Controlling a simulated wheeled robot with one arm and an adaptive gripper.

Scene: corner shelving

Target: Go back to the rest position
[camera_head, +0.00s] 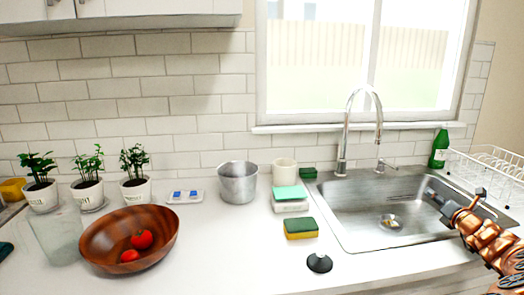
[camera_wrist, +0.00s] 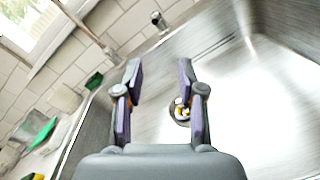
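My gripper (camera_head: 455,192) is over the right side of the steel sink (camera_head: 345,235) in the head view. In the wrist view my gripper (camera_wrist: 160,72) has its two fingers well apart, with nothing held between them. Below the fingers, the wrist view shows the sink drain (camera_wrist: 180,112), with small yellow and white bits that I cannot make out. The drain (camera_head: 389,221) also shows in the head view, to the left of and below my gripper.
The faucet (camera_head: 346,130) rises behind the sink. A white dish rack (camera_head: 490,160) and green bottle (camera_head: 439,150) stand to the right. On the left counter are sponges (camera_head: 301,229), a metal pot (camera_head: 238,184), a wooden bowl (camera_head: 95,240) with tomatoes (camera_head: 141,239) and potted plants (camera_head: 87,190).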

